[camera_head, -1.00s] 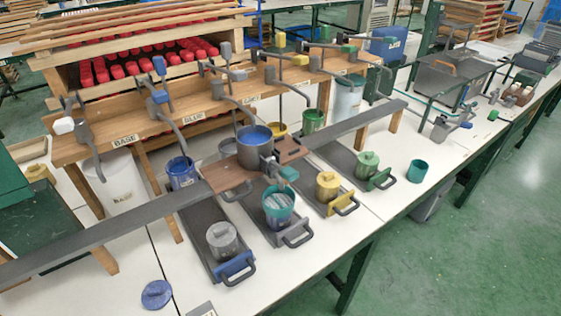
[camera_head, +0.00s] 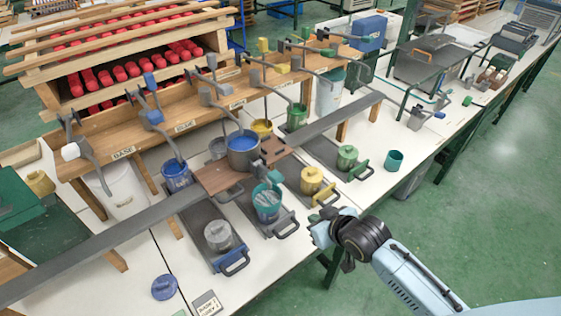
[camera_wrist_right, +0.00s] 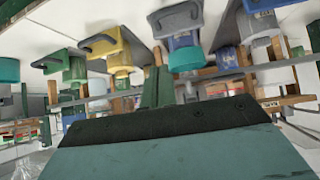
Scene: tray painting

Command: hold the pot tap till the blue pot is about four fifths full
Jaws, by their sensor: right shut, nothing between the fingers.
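A grey pot (camera_head: 243,152) with blue paint inside stands on a brown board (camera_head: 224,180) that bridges the lanes. A small tap with a teal handle (camera_head: 272,177) is at its front, above a teal pot (camera_head: 267,204). A blue pot (camera_head: 177,177) stands to the left under a spout of the wooden rack; its fill level is unclear. My right gripper (camera_head: 318,232) is shut and empty, in front of the teal and yellow lanes, apart from the pots and tap. Its fingers show in the wrist view (camera_wrist_right: 157,88). My left gripper is not in view.
A lidded grey pot (camera_head: 218,235) on a blue-handled slide, a yellow pot (camera_head: 312,180) and a green pot (camera_head: 347,157) stand along the front. A loose blue lid (camera_head: 164,287) lies at the front left.

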